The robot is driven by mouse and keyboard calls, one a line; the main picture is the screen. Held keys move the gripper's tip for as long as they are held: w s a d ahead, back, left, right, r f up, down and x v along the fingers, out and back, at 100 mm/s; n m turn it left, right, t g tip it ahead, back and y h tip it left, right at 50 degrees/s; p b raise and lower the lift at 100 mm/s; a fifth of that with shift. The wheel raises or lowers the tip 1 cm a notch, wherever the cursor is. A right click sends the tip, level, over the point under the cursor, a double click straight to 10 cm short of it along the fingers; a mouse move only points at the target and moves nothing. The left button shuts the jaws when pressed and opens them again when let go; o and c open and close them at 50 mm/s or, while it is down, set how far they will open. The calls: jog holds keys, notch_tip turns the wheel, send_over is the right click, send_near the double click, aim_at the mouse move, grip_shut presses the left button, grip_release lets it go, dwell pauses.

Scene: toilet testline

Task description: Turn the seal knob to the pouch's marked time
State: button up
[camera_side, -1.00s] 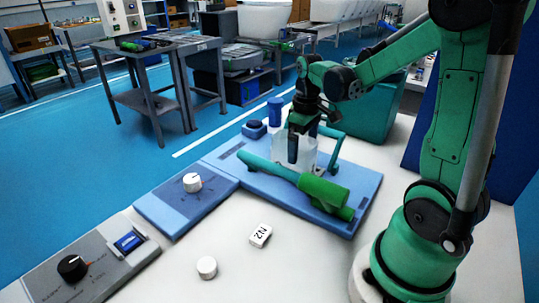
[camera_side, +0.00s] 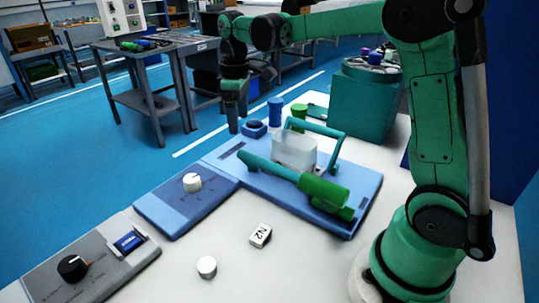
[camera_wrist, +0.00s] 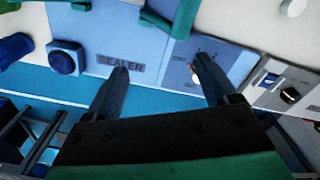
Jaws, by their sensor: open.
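The white seal knob (camera_side: 192,182) stands on the blue panel (camera_side: 172,212) at the left of the sealer. In the wrist view that panel (camera_wrist: 178,76) lies beyond my right finger, which mostly hides the knob. My gripper (camera_side: 232,122) is open and empty, raised behind the sealer's far edge and well away from the knob. Its two fingers also show spread apart in the wrist view (camera_wrist: 162,75). I cannot pick out a pouch with a marked time. A pale translucent box (camera_side: 294,152) sits on the sealer base (camera_side: 352,185).
A green sealing handle (camera_side: 322,190) lies across the sealer. A white N2 block (camera_side: 260,235) and a white round piece (camera_side: 207,267) lie on the table. A teal bin (camera_side: 362,105) stands behind.

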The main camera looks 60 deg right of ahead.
jog(key=w+a+n, duration=0.4)
jog(key=w+a, duration=0.2)
jog(key=a, duration=0.3)
send_over(191, 178)
notch_tip(191, 178, down, 6)
jog(key=shift+f, duration=3.15)
grip_shut()
